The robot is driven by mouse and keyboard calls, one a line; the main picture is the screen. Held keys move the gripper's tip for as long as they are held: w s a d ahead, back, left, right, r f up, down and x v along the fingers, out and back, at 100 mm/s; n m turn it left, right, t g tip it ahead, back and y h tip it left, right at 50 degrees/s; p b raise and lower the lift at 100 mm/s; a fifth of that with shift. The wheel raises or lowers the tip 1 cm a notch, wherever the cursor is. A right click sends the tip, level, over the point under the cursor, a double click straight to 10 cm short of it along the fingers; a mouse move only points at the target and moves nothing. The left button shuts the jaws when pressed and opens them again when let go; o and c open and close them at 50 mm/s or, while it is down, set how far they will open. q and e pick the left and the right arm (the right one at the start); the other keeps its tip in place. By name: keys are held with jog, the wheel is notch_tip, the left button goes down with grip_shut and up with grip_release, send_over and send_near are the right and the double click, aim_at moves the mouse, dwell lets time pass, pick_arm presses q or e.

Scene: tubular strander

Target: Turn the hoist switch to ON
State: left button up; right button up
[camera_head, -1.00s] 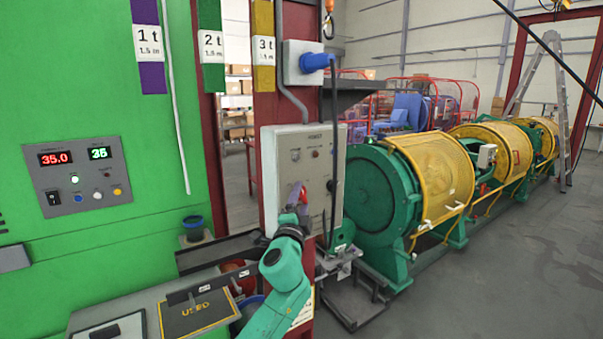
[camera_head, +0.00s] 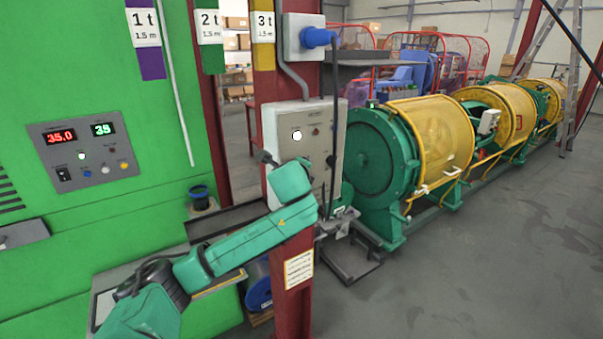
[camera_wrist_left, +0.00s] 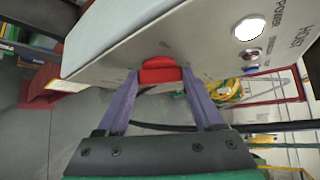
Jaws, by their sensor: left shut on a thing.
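The grey hoist switch box (camera_head: 330,125) is fixed to the red column. Its round white lamp (camera_head: 297,134) is lit and also shows in the left wrist view (camera_wrist_left: 249,28), beside the printed words HOIST POWER. The red switch handle (camera_wrist_left: 160,70) sticks out of the box front in the left wrist view. My left gripper (camera_wrist_left: 161,78) is shut on this red handle, one purple-grey finger on each side. In the head view my green arm link hides the handle and the gripper. My right gripper is in neither view.
A blue plug and socket (camera_head: 316,37) sit above the box, with a dark cable hanging past its front. The green and yellow strander (camera_head: 430,135) stands to the right. A green cabinet (camera_head: 90,210) fills the left. The floor at right is clear.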

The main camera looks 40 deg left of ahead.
pick_arm(q)
jog(key=shift+w+r+m+g, duration=0.15)
jog(key=shift+m+g, duration=0.35)
jog(key=shift+g, duration=0.4)
jog(key=o, duration=1.4)
jog(key=b+v, duration=0.3)
jog(key=v, duration=1.1)
jog(key=shift+d+b, duration=0.25)
jog(key=shift+b, duration=0.1)
jog(key=shift+a, duration=0.1)
